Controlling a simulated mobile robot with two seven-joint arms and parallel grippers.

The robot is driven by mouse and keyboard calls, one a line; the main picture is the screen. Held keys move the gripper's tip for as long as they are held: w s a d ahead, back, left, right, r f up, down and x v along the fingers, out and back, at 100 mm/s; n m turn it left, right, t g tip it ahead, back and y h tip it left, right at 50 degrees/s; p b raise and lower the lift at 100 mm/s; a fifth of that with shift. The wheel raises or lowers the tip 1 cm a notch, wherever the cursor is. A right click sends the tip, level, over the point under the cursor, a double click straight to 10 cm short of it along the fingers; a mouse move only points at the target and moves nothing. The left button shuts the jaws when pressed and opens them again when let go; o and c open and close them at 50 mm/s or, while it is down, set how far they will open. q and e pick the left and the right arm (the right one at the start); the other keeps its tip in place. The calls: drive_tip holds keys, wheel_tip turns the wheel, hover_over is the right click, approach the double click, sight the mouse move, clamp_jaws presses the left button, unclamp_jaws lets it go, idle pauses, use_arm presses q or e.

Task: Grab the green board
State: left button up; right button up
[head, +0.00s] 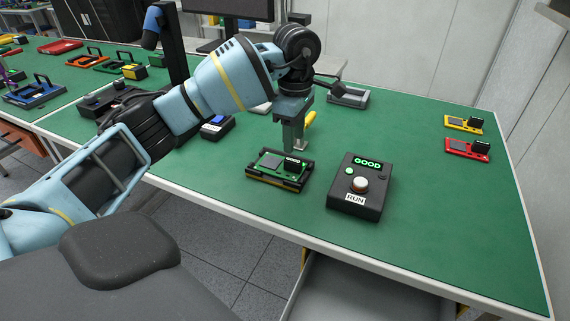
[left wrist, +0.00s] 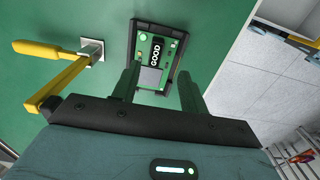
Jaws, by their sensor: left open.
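The green board (head: 268,163) lies in a black cradle (head: 262,181) near the front edge of the table. It carries a grey square and a black block, and in the left wrist view the block on the board (left wrist: 145,56) reads GOOD. My left gripper (head: 293,143) points down just above and behind the board in the head view. In the left wrist view its two fingers (left wrist: 159,80) are apart, with the board between and beyond them. Nothing is held. I cannot tell whether the fingers touch the board. My right gripper is not in view.
A black tester box (head: 340,197) with a GOOD screen and RUN label stands right of the cradle. A yellow lever (left wrist: 52,51) stands close to my left gripper. Yellow (head: 458,124) and red boards (head: 463,150) lie far right.

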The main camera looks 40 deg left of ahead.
sight(294, 161)
use_arm(q)
drive_tip(key=shift+w+f, duration=0.15)
drive_tip(key=shift+f, duration=1.65)
drive_tip(key=shift+w+f, duration=0.15)
drive_tip(key=shift+f, duration=1.65)
clamp_jaws()
